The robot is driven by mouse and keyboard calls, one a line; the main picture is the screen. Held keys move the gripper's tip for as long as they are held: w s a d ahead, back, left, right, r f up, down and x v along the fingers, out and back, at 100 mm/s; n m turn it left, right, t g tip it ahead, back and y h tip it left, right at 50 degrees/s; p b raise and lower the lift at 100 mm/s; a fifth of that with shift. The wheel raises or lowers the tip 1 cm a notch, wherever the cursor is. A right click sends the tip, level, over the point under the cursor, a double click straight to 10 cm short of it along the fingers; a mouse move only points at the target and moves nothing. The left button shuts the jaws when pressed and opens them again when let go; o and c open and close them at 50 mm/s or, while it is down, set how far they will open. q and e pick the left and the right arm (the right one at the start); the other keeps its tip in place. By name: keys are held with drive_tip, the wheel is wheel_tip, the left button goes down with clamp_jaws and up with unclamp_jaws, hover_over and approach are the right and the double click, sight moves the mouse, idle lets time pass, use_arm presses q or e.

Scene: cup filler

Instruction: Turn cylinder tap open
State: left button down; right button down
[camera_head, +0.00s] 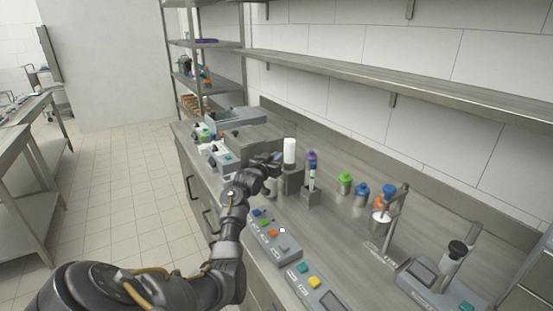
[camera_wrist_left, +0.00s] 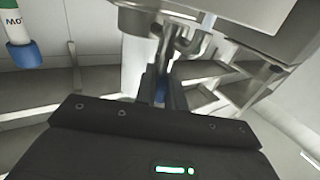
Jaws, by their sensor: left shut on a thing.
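My left gripper (camera_head: 274,159) reaches over the counter, beside a grey metal unit (camera_head: 289,182) with a white cylinder (camera_head: 290,151) on top. In the left wrist view, the dark fingers of my left gripper (camera_wrist_left: 160,88) are shut on a small part just under a metal tap fitting (camera_wrist_left: 185,42). A bit of blue (camera_wrist_left: 160,97) shows between the fingers. The fingers hide most of the held part, and I cannot tell how far it is turned. My right gripper is not in view.
A holder with a purple-capped tube (camera_head: 311,160) stands right of the unit. Green (camera_head: 345,179) and blue (camera_head: 362,190) capped bottles stand farther right. Button panels (camera_head: 274,238) line the front edge. A shelf (camera_head: 400,80) runs above the counter.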

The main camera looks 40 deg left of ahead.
use_arm(q)
drive_tip(key=m+h, duration=0.1)
drive_tip(key=m+h+b, duration=0.1)
drive_tip(key=h, duration=0.1)
drive_tip(key=shift+a+f+t+h, duration=0.1)
drive_tip(key=shift+f+t+h, duration=0.05)
drive_tip(key=shift+t+h, duration=0.15)
drive_tip(key=shift+m+h+b, duration=0.8)
drive_tip(key=shift+m+h, duration=0.4)
drive_tip(key=shift+h, duration=0.4)
drive_tip(key=shift+r, duration=0.2)
drive_tip(key=c, duration=1.5)
unclamp_jaws()
